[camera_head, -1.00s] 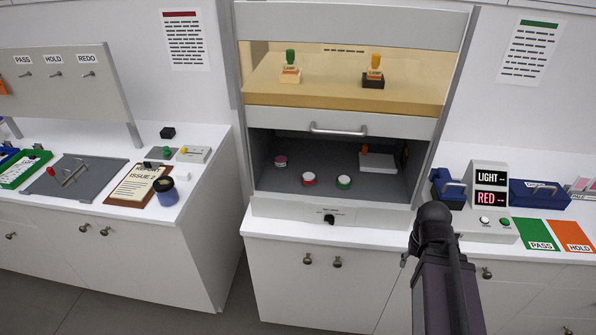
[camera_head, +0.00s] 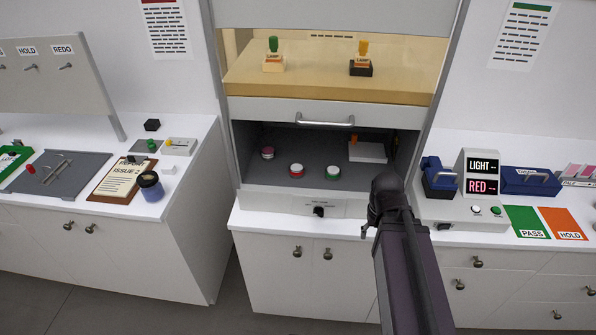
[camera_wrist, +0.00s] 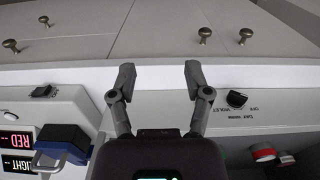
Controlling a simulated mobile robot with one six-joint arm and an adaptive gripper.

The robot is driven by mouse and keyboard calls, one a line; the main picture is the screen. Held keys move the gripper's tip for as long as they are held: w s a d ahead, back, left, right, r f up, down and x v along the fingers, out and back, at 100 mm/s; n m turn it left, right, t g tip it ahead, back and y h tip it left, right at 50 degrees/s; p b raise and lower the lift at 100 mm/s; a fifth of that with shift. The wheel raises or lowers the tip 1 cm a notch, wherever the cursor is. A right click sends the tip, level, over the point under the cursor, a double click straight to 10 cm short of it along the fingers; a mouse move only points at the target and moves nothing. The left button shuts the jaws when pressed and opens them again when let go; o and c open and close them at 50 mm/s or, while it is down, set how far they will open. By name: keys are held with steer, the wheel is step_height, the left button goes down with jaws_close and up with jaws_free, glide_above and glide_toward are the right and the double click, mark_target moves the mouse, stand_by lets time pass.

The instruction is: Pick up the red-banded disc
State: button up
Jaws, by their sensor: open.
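The red-banded disc (camera_head: 297,170) has a pale top and lies on the dark floor of the open bay under the raised front. A green-banded disc (camera_head: 333,173) lies to its right, and a darker reddish disc (camera_head: 267,153) lies behind to its left. My gripper (camera_wrist: 157,75) is open and empty, fingers apart above the counter's front edge. In the head view it is small beside my dark arm, to the right of and nearer than the discs. A red-edged disc (camera_wrist: 265,153) shows low at right in the wrist view, apart from the fingers.
A white block (camera_head: 368,152) with an orange top piece lies in the bay, right of the discs. A front panel with a black knob (camera_head: 319,212) borders the bay. A lit display unit (camera_head: 480,175) and a blue holder (camera_head: 438,178) stand at right.

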steer(key=shift+o, duration=1.3)
steer(key=shift+w+a, duration=0.1)
steer(key=w+a+n+t+h+b, duration=0.4)
steer(key=w+a+n+h, duration=0.2)
steer(key=w+a+n, duration=0.65)
steer(key=w+a+r+n+t+h+b, duration=0.1)
steer(key=a+r+n+t, duration=0.1)
steer(key=a+n, duration=0.6)
steer(key=w+a+r+n+t+b, duration=0.1)
steer(key=w+a+r+n+t, duration=0.1)
steer(key=a+n+t, duration=0.3)
steer(key=a+n, duration=0.3)
steer(key=a, duration=0.2)
steer(key=shift+a+r+h+b, duration=0.25)
steer(key=shift+r+h+b, duration=0.1)
steer(key=shift+r+h, duration=0.05)
steer(key=shift+w+n, duration=0.1)
steer(key=shift+n, duration=0.15)
